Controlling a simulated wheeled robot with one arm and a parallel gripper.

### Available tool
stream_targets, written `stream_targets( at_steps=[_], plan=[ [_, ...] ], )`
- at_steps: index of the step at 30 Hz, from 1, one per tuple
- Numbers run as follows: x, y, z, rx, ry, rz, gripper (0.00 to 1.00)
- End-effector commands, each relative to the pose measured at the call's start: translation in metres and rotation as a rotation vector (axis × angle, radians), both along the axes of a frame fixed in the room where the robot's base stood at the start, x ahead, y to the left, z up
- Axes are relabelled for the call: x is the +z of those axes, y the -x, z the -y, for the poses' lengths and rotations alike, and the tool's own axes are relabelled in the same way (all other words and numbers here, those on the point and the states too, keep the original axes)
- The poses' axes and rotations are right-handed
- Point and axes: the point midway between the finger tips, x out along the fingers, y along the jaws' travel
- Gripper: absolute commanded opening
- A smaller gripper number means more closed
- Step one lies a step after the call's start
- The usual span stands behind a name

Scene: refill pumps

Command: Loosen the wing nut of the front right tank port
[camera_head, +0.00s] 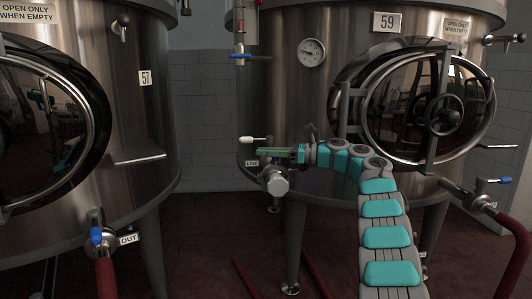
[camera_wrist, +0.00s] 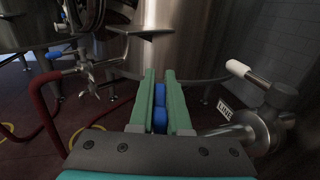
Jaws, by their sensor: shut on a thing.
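My gripper (camera_head: 270,152) is in front of the lower left of tank 59 (camera_head: 340,100), its green fingers pointing left. In the wrist view its fingers (camera_wrist: 158,100) are nearly parallel, with a small blue thing (camera_wrist: 160,120) between them; I cannot tell whether it is a wing nut. A metal port (camera_head: 277,183) with a white-tipped lever (camera_head: 253,139) is just below and beside the gripper. This port also shows at right in the wrist view (camera_wrist: 255,130), apart from the fingers. No wing nut is clearly recognisable on it.
Tank 57 (camera_head: 130,110) stands at left, with a blue-handled outlet valve (camera_head: 98,238) and a red hose (camera_head: 106,278) below. Another valve with a blue lever (camera_head: 490,190) and red hose (camera_head: 515,260) is at right. Tank legs (camera_head: 292,245) stand on the dark red floor.

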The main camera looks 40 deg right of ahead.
Motion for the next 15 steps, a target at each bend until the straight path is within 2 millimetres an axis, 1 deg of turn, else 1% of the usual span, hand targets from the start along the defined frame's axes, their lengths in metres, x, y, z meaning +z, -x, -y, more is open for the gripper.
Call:
stream_targets(
  at_steps=[1,2,9,15],
  plan=[
    [-0.0003,-0.0003,-0.0001,0.0,0.0,0.0,0.0],
    [-0.0003,-0.0004,-0.0002,0.0,-0.001,-0.001,0.17],
    [0.0,-0.0002,-0.0002,0.0,0.0,0.0,0.44],
    [0.0,-0.0001,-0.0003,0.0,0.0,0.0,0.45]
  ],
)
